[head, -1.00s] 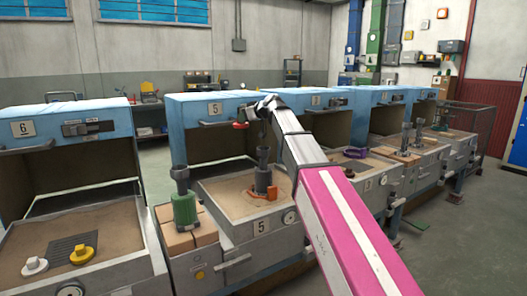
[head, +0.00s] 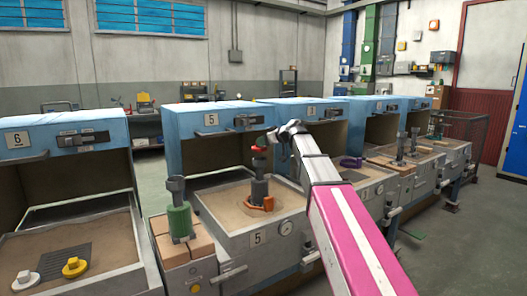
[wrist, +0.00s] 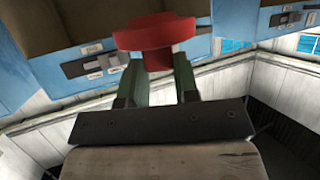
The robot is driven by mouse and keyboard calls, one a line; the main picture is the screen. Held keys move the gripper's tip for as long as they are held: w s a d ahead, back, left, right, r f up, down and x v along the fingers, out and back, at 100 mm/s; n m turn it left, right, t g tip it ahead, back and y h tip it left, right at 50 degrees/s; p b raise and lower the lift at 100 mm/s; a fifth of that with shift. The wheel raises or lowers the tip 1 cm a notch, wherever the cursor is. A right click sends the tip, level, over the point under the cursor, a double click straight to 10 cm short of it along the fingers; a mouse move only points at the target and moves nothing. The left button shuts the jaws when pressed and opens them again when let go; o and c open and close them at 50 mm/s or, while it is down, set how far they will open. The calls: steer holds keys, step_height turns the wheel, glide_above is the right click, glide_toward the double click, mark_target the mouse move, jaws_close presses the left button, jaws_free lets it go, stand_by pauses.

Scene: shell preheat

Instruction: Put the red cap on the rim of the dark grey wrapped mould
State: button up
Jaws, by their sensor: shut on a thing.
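The red cap (wrist: 155,33) is held between the two fingers of my gripper (wrist: 160,75) in the wrist view. In the head view the red cap (head: 260,151) shows just over the top of the dark grey wrapped mould (head: 259,187), with my gripper (head: 270,140) beside it. I cannot tell whether cap and rim touch. The mould stands upright in the sand bed (head: 226,208) of station 5, with an orange piece (head: 262,203) around its foot. The mould does not show in the wrist view.
A green wrapped mould (head: 179,220) stands on blocks left of the sand bed. White and yellow caps (head: 75,267) lie on the station 6 bed at left. A blue hood (head: 212,130) rises behind the mould. More stations with moulds line the right.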

mark_target(266, 149)
steer(key=shift+f, duration=1.9)
steer(key=shift+f, duration=0.1)
steer(key=o, duration=0.9)
steer(key=v, duration=1.2)
